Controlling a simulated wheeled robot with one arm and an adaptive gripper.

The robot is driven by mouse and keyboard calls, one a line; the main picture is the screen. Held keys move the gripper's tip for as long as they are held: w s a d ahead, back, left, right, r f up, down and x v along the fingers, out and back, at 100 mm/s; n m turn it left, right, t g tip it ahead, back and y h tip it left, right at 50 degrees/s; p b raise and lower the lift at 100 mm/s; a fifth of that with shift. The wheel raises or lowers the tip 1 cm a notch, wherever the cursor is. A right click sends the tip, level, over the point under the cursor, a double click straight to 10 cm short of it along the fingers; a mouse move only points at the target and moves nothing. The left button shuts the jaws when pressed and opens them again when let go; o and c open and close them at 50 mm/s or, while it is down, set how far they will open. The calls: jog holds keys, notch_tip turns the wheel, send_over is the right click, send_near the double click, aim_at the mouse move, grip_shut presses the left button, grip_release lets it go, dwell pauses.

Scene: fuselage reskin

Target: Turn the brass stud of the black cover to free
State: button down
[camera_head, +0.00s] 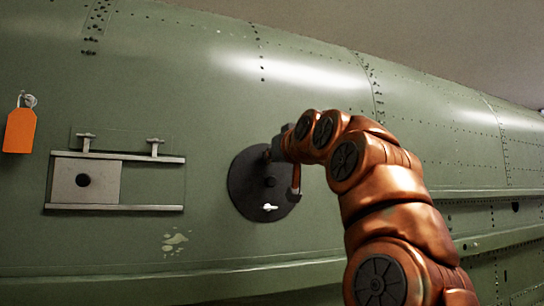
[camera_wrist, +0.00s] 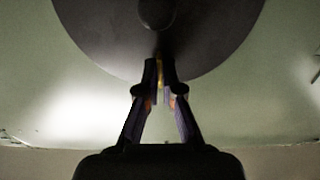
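The black round cover (camera_head: 244,190) sits flat on the green fuselage skin, with a dark knob (camera_head: 270,182) at its middle. It also fills the top of the wrist view (camera_wrist: 205,35). A pale wing-shaped stud (camera_head: 270,207) shows low on the cover. My gripper (camera_wrist: 161,62) is at the cover's rim, its two fingertips almost together. A thin brass-coloured piece, the brass stud (camera_wrist: 160,71), shows between the fingertips, which look closed on it. In the head view my arm reaches the cover's upper edge and hides part of its right side; the fingertips are not clear there.
An orange tag (camera_head: 20,131) hangs at the far left. A ledge (camera_head: 215,272) runs below.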

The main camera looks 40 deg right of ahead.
jog(key=c, duration=1.3)
grip_release()
jog(key=shift+c, duration=0.2)
jog(key=shift+s, duration=0.15)
jog(key=v, duration=1.1)
jog(key=shift+s, duration=0.4)
jog(key=shift+a, duration=0.1)
